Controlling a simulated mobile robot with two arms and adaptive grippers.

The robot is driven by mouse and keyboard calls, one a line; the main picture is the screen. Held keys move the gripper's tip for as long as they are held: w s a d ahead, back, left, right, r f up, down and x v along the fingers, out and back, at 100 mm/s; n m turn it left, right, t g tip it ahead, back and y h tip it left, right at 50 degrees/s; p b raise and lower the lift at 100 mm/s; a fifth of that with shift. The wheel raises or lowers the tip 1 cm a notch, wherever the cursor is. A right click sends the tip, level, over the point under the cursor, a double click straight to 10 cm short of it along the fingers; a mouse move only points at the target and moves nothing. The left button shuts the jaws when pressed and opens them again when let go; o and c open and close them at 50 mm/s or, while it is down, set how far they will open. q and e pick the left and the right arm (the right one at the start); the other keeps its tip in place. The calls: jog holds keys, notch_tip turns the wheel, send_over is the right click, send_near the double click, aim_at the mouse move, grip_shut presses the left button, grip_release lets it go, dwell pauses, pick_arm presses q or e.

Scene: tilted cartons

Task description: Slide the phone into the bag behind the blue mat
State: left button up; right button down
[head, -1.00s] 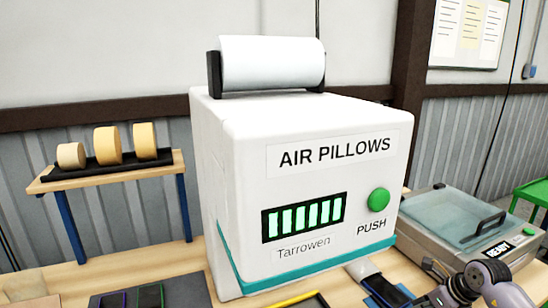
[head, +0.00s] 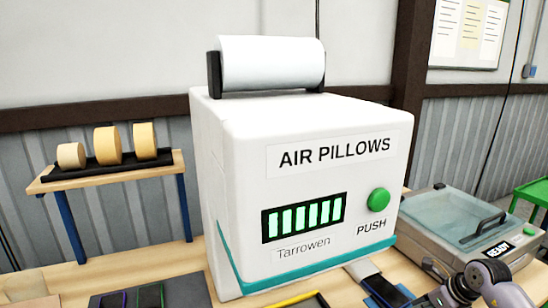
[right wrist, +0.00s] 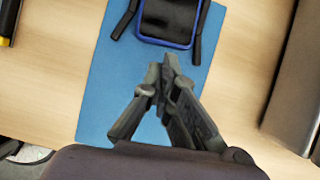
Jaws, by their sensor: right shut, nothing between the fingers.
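A dark slab with a blue rim, which looks like the phone (right wrist: 168,20), lies over the far end of the blue mat (right wrist: 105,85) in the right wrist view. Black bars flank it on both sides. Its far end is cut off. My right gripper (right wrist: 164,68) is shut and empty above the mat, short of the slab, with a gap between them in the picture. In the head view a small pale item (head: 360,269) lies in front of the white machine; I cannot tell whether it is the bag. My left gripper is not in view.
A large white air pillow machine (head: 315,190) fills the middle of the head view. A lidded grey machine (head: 462,225) stands at the right. Tape rolls (head: 108,145) sit on a shelf at the left. Bare wooden table (right wrist: 240,60) shows beside the mat.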

aim_at(388, 289)
jog(key=shift+f, duration=0.2)
dwell(0.3)
jog(key=shift+f+b, duration=0.9)
jog(key=shift+r, duration=0.2)
dwell(0.3)
dwell(0.4)
jog(key=shift+w+a+b, duration=0.3)
jog(key=shift+w+b, duration=0.05)
jog(key=shift+w, duration=0.4)
jog(key=shift+w+a+b, duration=0.35)
jog(key=shift+w, duration=0.4)
jog(key=shift+w+a+b, duration=0.3)
jog(key=shift+w+b, duration=0.05)
jog(key=shift+w, duration=0.4)
jog(key=shift+w, duration=0.1)
jog(key=shift+w+a+b, duration=0.3)
jog(key=shift+w+b, duration=0.15)
jog(key=shift+w, duration=0.3)
jog(key=shift+w+a+b, duration=0.35)
jog(key=shift+w+b, duration=0.1)
jog(key=shift+w, duration=0.25)
jog(key=shift+w+a+b, duration=0.3)
jog(key=shift+w+b, duration=0.15)
jog(key=shift+w, duration=0.3)
